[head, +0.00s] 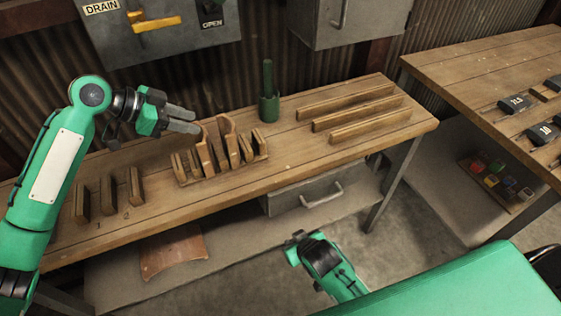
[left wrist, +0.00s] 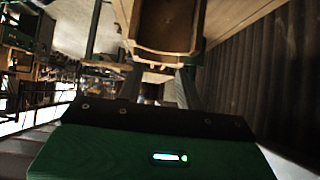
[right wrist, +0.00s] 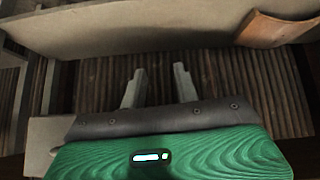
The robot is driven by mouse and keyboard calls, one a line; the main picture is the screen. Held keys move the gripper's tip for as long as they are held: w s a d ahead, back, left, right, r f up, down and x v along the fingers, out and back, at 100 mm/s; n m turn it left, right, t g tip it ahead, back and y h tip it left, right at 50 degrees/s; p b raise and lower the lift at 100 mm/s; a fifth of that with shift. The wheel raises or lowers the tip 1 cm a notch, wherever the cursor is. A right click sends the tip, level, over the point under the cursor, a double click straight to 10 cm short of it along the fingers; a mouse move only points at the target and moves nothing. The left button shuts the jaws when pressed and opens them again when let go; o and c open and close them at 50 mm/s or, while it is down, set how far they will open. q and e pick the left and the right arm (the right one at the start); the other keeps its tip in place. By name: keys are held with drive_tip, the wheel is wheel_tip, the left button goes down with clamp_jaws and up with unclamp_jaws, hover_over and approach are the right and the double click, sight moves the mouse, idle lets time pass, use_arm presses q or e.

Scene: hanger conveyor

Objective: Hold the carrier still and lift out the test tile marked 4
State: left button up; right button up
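The wooden carrier (head: 205,178) stands on the bench with several upright wooden tiles in its slots and taller curved end or side pieces. No number is readable on these tiles, so I cannot tell which is marked 4. My left gripper (head: 190,120) is just left of and above the carrier's back, its two fingers apart with nothing between them; they also show apart in the left wrist view (left wrist: 158,88), with a wooden part beyond. My right gripper (head: 292,243) is low in front of the bench, far from the carrier; its fingers are apart and empty in the right wrist view (right wrist: 160,85).
Three upright wooden pieces (head: 108,195) stand at the bench's left. A green post (head: 268,95) stands behind the carrier; long wooden rails (head: 350,110) lie to its right. A drawer (head: 305,196) hangs below. A second table (head: 480,75) stands right.

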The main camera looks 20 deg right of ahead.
drive_tip(key=w+a+r+t, duration=0.1)
drive_tip(key=r, duration=0.5)
drive_tip(key=w+a+r+t, duration=0.1)
drive_tip(key=w+r+t, duration=0.1)
drive_tip(key=r, duration=0.5)
drive_tip(key=w+a+r+t+y, duration=0.1)
drive_tip(key=r, duration=0.5)
drive_tip(key=shift+w+a+r, duration=0.15)
drive_tip(key=shift+w+a, duration=0.05)
drive_tip(key=shift+w, duration=0.15)
drive_tip(key=t, duration=0.2)
approach(259, 137)
drive_tip(key=s, duration=0.4)
drive_tip(key=m, duration=0.1)
drive_tip(key=x, duration=0.8)
drive_tip(key=r+x, duration=0.1)
drive_tip(key=x, duration=0.4)
drive_tip(key=shift+w+d+r, duration=0.1)
drive_tip(key=shift+w+d, duration=0.1)
drive_tip(key=shift+d, duration=0.1)
